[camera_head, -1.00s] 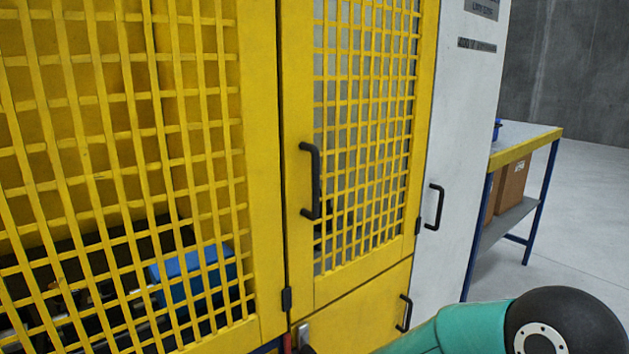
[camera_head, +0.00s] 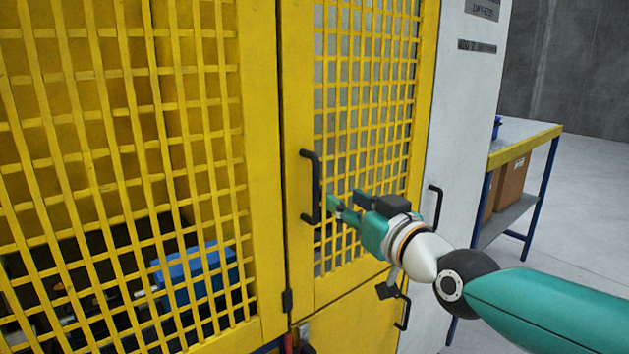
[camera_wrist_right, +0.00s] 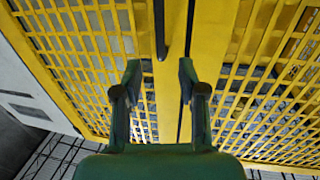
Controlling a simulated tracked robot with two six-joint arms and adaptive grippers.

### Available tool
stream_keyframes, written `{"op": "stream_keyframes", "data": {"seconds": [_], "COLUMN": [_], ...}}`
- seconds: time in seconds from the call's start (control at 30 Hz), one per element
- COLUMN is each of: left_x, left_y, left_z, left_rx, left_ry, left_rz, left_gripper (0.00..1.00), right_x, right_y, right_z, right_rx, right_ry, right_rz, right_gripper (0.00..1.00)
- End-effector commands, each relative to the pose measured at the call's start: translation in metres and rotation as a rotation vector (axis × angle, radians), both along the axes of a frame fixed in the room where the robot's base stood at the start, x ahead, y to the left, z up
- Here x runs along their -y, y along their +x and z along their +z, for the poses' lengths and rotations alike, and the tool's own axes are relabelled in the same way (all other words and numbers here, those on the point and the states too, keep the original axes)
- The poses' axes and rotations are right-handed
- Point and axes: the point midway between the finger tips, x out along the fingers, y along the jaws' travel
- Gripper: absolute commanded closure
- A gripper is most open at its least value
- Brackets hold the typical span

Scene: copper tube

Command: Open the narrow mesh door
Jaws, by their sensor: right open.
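The narrow mesh door (camera_head: 298,250) is yellow with a grid panel and stands shut in its frame. Its black vertical bar handle (camera_head: 316,187) is on the door's left side. My right gripper (camera_head: 330,207) is open, just right of the handle in the head view, with its fingers pointing at it. In the right wrist view the two fingertips (camera_wrist_right: 160,72) are apart, and the dark handle (camera_wrist_right: 174,28) lies beyond and between them. The handle does not appear to be gripped. My left gripper is not in view.
A wider yellow mesh panel (camera_head: 262,200) is on the left, with a blue box (camera_head: 197,268) behind it. A white cabinet panel (camera_head: 455,130) with a black handle (camera_head: 435,207) is on the right. A workbench (camera_head: 525,146) stands beyond, with open floor around it.

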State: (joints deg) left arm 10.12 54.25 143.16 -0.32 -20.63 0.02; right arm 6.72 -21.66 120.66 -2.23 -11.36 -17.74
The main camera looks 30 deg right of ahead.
Motion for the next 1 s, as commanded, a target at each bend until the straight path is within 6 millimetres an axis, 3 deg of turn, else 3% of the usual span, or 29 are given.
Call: {"op": "stream_keyframes", "data": {"seconds": [0.3,0.5,0.7,1.0], "left_x": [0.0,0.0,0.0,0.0], "left_y": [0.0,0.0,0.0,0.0], "left_z": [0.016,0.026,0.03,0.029], "left_rx": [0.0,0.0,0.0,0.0], "left_ry": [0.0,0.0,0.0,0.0], "left_rz": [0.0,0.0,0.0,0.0], "left_gripper": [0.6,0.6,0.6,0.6], "right_x": [0.008,0.012,0.014,0.014], "right_y": [0.071,0.102,0.116,0.118], "right_z": [0.001,0.001,0.001,0.0], "right_rx": [-0.005,-0.004,0.0,-0.001], "right_ry": [0.002,0.001,0.001,0.001], "right_rz": [0.0,0.0,-0.001,-0.001], "right_gripper": [0.59,0.59,0.59,0.59]}}
